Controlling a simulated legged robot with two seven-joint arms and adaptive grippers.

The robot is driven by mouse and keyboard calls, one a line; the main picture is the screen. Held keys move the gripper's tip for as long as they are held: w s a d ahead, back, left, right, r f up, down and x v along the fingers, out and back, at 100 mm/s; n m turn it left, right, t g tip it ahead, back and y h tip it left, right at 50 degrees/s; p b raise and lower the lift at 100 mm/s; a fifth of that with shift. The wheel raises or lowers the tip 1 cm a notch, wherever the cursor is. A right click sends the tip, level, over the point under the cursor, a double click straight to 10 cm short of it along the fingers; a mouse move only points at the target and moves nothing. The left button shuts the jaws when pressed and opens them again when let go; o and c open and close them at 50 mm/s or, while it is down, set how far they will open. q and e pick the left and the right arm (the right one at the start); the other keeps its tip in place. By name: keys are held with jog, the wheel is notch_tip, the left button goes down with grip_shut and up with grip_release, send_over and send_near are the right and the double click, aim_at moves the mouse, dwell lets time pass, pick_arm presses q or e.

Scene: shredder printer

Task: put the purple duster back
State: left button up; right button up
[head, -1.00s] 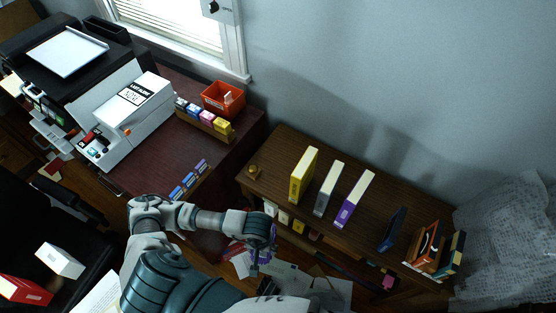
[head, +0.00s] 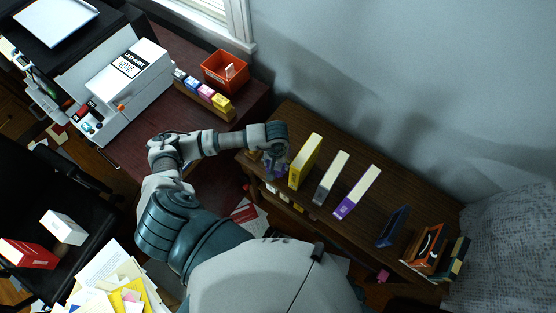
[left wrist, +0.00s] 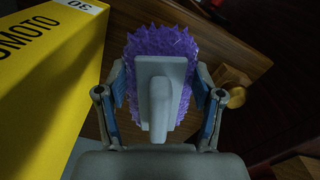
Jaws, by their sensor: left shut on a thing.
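The purple duster (left wrist: 160,45) has a spiky purple head and a grey plate with a handle. My left gripper (left wrist: 163,85) is shut on it, one finger on each side of the duster. In the head view my left gripper (head: 275,166) is at the left end of the brown wooden shelf (head: 325,208), beside the yellow box; the duster is mostly hidden there. I cannot tell whether the duster touches the shelf top. My right gripper is not in view.
The yellow box (head: 305,161) stands close to the right of the gripper, with a grey-and-white box (head: 331,178) and a purple-and-white box (head: 357,191) further right. A small brass object (left wrist: 236,97) is on the wood near the duster. The dark red desk (head: 190,125) is left.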

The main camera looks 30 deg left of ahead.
pick_arm(q)
jog(key=shift+w+a+f, duration=0.15)
jog(key=shift+w+a, duration=0.5)
jog(key=shift+w, duration=0.3)
jog(key=shift+a+f, duration=0.2)
jog(key=shift+f, duration=0.05)
notch_tip(320, 180, down, 3)
jog(key=shift+f, duration=0.1)
jog(key=shift+d, duration=0.35)
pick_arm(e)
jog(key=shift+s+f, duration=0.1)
pick_arm(q)
jog(key=o, duration=1)
jog(key=shift+o, duration=1.3)
jog(key=shift+a, duration=0.35)
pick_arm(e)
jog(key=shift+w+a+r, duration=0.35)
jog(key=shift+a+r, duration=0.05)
